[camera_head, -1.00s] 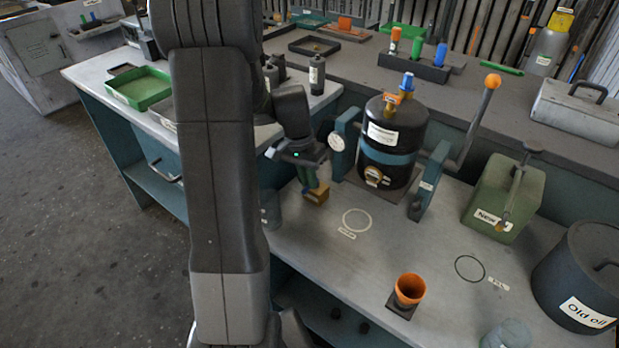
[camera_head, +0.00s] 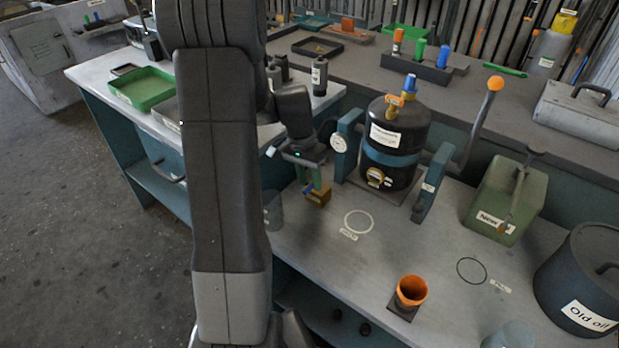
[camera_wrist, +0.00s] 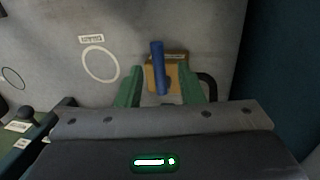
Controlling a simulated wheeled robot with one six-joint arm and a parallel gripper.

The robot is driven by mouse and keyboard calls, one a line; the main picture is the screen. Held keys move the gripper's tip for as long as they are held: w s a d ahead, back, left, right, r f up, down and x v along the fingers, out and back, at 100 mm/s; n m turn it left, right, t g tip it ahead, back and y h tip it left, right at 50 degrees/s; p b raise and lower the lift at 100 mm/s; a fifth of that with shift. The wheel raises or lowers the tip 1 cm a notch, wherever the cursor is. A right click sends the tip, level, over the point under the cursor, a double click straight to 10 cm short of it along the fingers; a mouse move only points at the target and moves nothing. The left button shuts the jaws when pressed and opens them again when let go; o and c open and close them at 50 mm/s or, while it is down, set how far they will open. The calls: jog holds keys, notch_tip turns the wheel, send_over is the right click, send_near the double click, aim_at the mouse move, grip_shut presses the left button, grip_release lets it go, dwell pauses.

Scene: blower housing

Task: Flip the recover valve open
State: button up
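The valve is a small brass-coloured block (camera_head: 318,195) with a blue lever, low on the bench to the left of the black tank. In the wrist view the block (camera_wrist: 174,76) lies ahead of my gripper, and the blue lever (camera_wrist: 158,66) points away from me, roughly along the fingers. My gripper (camera_wrist: 161,78) is open, with one green finger on each side of the lever and gaps showing. In the head view my gripper (camera_head: 315,184) is just above the block. I cannot read the block's label or tell whether a finger touches it.
The black tank (camera_head: 395,140) stands in a blue frame with an orange-knobbed lever (camera_head: 495,83). An orange funnel (camera_head: 411,291), green can (camera_head: 505,198) and dark "Old oil" pot (camera_head: 580,285) stand to the right. The bench around the marked circle (camera_head: 359,221) is clear.

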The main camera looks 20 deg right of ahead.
notch_tip(320, 180, up, 14)
jog(key=w+a+p, duration=0.1)
jog(key=w, duration=0.1)
jog(key=shift+w+f, duration=0.2)
jog(key=shift+a, duration=0.1)
jog(key=f, duration=0.4)
jog(key=s+f, duration=0.1)
jog(key=f, duration=0.4)
jog(key=s+d+f+b, duration=0.1)
jog(key=f, duration=0.3)
jog(key=shift+s+d+f, duration=0.1)
jog(key=shift+s+f, duration=0.15)
jog(key=shift+f, duration=0.1)
jog(key=shift+r, duration=0.15)
jog(key=shift+s+f, duration=0.1)
jog(key=shift+f, duration=0.3)
jog(key=shift+d+r+n, duration=0.1)
jog(key=shift+r+n, duration=0.1)
jog(key=shift+n, duration=0.2)
jog(key=shift+s+d+r+n+h, duration=0.1)
jog(key=shift+s+n+h, duration=0.1)
jog(key=shift+n, duration=0.4)
jog(key=shift+s+n+h, duration=0.1)
jog(key=shift+s+n, duration=0.05)
jog(key=shift+n, duration=0.45)
